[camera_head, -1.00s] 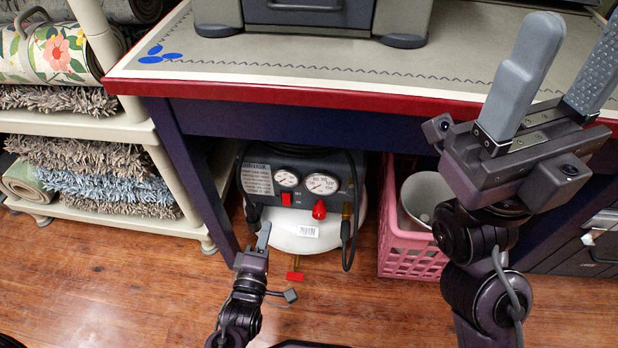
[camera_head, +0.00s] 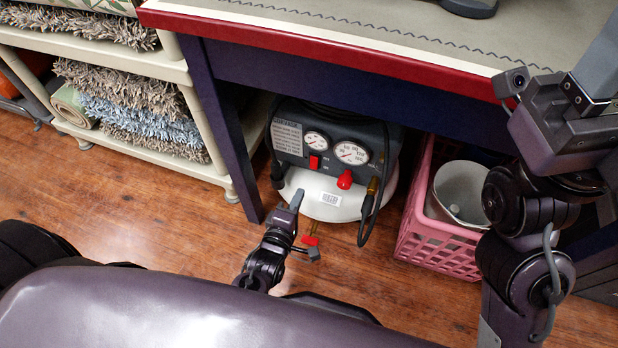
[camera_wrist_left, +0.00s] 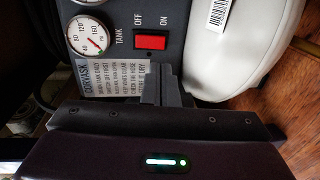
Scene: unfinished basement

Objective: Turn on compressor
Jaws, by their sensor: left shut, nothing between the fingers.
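The compressor (camera_head: 290,140) stands on the floor under the table, with a dark panel, two gauges, a red knob and a white tank. Its red rocker switch (camera_head: 314,162) also shows in the left wrist view (camera_wrist_left: 151,40), between the labels OFF and ON. I cannot tell which side is pressed. My left gripper (camera_head: 297,199) is shut and empty in front of the panel, below the switch. Its fingers (camera_wrist_left: 160,86) appear just below the switch in the wrist view and seem apart from it. My right gripper (camera_head: 597,68) is raised at the right, partly out of frame, fingers spread.
The red-edged table (camera_head: 340,55) overhangs the compressor, with a dark leg (camera_head: 228,130) at its left. A pink crate (camera_head: 432,250) holding a grey bucket (camera_head: 459,195) stands to the right. A shelf (camera_head: 150,70) with rugs is at the left. Black hoses hang beside the panel.

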